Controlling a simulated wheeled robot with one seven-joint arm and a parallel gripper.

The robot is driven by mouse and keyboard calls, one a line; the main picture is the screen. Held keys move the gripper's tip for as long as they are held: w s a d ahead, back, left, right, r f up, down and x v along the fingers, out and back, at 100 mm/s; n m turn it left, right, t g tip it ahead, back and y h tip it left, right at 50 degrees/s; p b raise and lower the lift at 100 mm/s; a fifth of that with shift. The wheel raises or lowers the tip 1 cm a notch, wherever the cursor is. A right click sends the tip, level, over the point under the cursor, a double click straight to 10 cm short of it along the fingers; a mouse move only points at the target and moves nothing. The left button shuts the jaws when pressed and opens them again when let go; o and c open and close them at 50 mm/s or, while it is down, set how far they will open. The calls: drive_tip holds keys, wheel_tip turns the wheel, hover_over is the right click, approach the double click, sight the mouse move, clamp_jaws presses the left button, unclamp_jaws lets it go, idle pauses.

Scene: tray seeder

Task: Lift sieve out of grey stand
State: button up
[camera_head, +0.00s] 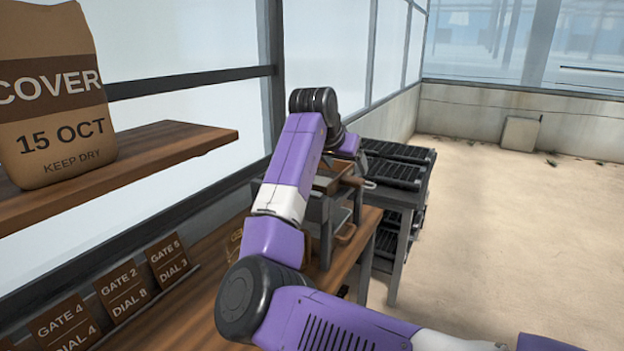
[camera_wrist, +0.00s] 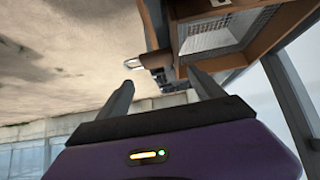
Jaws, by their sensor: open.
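The sieve (camera_wrist: 213,38) shows in the wrist view as a brown wooden frame around a pale mesh. A brown handle with a metal loop (camera_wrist: 132,66) juts from its side. In the head view the sieve (camera_head: 335,180) is partly hidden behind my arm, at the top of the grey stand (camera_head: 325,218). A grey upright of the stand (camera_wrist: 286,100) also shows in the wrist view. My gripper (camera_wrist: 162,80) is open and empty, its fingers pointing toward the sieve's handle side. I cannot tell the exact gap between fingers and handle.
The stand is on a wooden bench (camera_head: 205,312) along the window wall. Black trays (camera_head: 398,152) are on a grey table just beyond. A shelf (camera_head: 150,152) with a brown COVER bag (camera_head: 55,110) overhangs the left. Dial cards (camera_head: 120,285) line the bench's back.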

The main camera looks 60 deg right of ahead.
sight(352, 178)
drive_tip(key=x, duration=0.7)
drive_tip(key=shift+a+f, duration=0.2)
drive_tip(key=shift+a, duration=0.05)
drive_tip(key=shift+c, duration=0.3)
drive_tip(key=shift+w, duration=0.1)
drive_tip(key=c, duration=1.3)
drive_tip(key=shift+r, duration=0.1)
